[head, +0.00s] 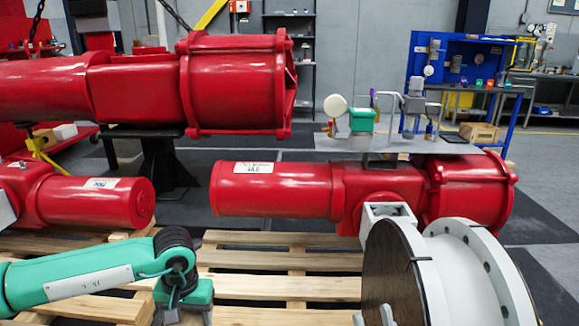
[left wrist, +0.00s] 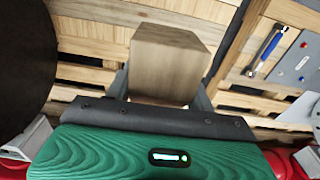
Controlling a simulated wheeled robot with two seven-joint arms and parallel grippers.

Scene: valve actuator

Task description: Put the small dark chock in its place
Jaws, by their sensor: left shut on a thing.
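A brown block with a plain square face, taken to be the chock (left wrist: 170,60), sits between the two fingers of my left gripper (left wrist: 160,92) in the left wrist view. The gripper is shut on it. In the head view my left gripper (head: 184,314) points down over the wooden pallet at the bottom edge. Its fingertips and the block are cut off there. Grey tips at the bottom edge, below the dark disc, look like my right gripper (head: 373,318). Most of it is out of frame, so its opening is unclear. The chock's place cannot be made out.
Wooden pallets (head: 285,287) lie below. A red actuator (head: 280,190) stands behind, joined to a white flanged valve (head: 470,270) with a dark disc (head: 392,270). Another red cylinder (head: 95,203) is at left. A grey panel with a blue-handled tool (left wrist: 267,51) shows in the wrist view.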

